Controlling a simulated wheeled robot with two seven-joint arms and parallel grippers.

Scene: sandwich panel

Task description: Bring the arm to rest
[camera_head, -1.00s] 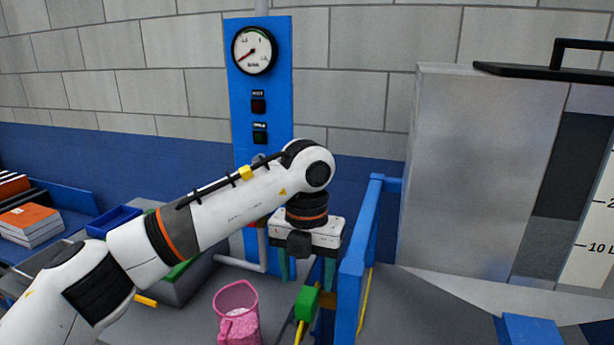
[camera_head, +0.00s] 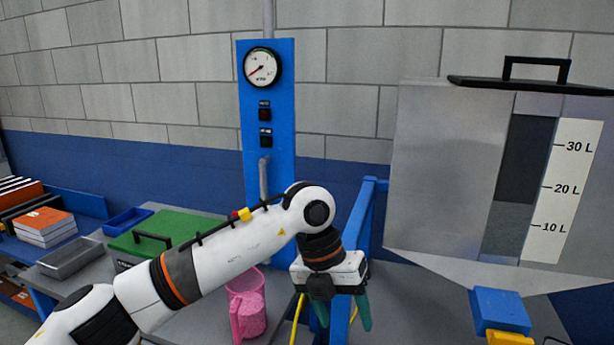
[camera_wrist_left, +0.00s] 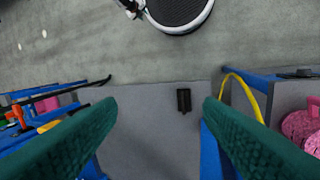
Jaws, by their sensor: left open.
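My left arm comes in from the left in the head view. Its gripper (camera_head: 342,318) hangs fingers down over the grey work surface, in front of the blue upright frame (camera_head: 361,225). Its two green fingers are apart, and nothing shows between them. In the left wrist view the open fingers (camera_wrist_left: 160,130) frame the grey surface edge and a small black part (camera_wrist_left: 184,100), with the floor beyond. The pink mug (camera_head: 248,308) stands left of the gripper, partly behind my arm. My right gripper is not in view.
A blue panel with a gauge (camera_head: 262,67) stands at the wall. A large metal tank (camera_head: 450,170) with a litre scale is at right. A green-lidded box (camera_head: 165,232), blue tray (camera_head: 128,219), metal tray (camera_head: 70,258) and books (camera_head: 45,226) are at left. A yellow hose (camera_head: 298,318) runs near the gripper.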

